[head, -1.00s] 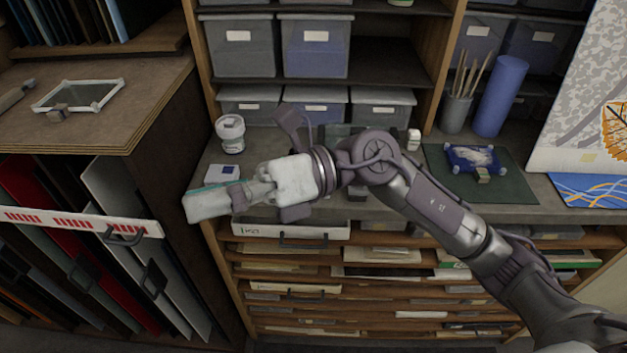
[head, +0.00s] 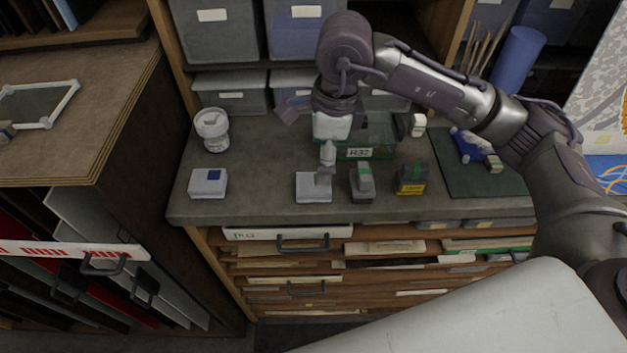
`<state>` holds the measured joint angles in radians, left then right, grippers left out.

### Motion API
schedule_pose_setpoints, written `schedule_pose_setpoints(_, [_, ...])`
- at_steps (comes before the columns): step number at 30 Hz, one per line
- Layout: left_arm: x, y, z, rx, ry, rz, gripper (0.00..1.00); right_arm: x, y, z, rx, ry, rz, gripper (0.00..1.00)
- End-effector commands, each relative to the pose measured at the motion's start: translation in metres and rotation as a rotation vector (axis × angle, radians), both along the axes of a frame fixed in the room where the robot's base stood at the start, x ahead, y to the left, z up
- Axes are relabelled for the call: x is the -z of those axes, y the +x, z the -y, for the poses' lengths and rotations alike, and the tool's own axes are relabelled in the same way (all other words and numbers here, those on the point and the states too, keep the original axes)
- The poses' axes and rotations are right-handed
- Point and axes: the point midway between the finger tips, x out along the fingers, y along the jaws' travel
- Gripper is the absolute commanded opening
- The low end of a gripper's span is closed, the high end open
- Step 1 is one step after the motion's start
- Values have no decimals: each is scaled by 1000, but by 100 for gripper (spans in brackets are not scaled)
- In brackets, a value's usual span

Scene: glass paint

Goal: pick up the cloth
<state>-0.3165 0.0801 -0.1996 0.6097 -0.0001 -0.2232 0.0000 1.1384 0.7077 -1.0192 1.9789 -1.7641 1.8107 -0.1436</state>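A small pale grey-white square (head: 313,190), which looks like a folded cloth, lies on the grey worktop near its front edge. My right gripper (head: 325,174) points down over it, with its fingertips at or just above its rear right part. I cannot tell whether the fingers touch it or have closed on it. My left gripper is out of view.
A green-edged bin labelled R32 (head: 368,153), a green-topped block (head: 362,181) and a dark yellow-labelled block (head: 411,180) stand close by on the right. A white box (head: 208,184) and a white jar (head: 211,130) stand left. Worktop between is clear.

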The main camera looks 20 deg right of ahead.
Motion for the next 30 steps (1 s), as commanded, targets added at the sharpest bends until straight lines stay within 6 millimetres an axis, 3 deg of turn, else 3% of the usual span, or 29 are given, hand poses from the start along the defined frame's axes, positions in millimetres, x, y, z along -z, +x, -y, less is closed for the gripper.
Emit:
schedule_pose_setpoints(4, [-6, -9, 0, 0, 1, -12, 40, 18, 1, -2, 1, 1, -3, 92])
schedule_pose_setpoints(8, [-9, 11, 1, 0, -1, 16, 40, 26, 1, -4, 0, 2, -2, 92])
schedule_pose_setpoints(12, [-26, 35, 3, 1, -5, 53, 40, 40, 1, -7, 0, 1, -6, 92])
schedule_pose_setpoints(14, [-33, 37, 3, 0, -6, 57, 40, 49, 1, -8, 0, 1, -6, 92])
schedule_pose_setpoints(19, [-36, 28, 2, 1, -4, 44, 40, 72, 2, -11, 1, 2, -4, 92])
schedule_pose_setpoints(27, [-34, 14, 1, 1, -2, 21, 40, 76, 3, -11, 0, 2, 0, 92])
schedule_pose_setpoints(30, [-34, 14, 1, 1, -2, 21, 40, 76, 3, -11, 0, 2, 0, 75])
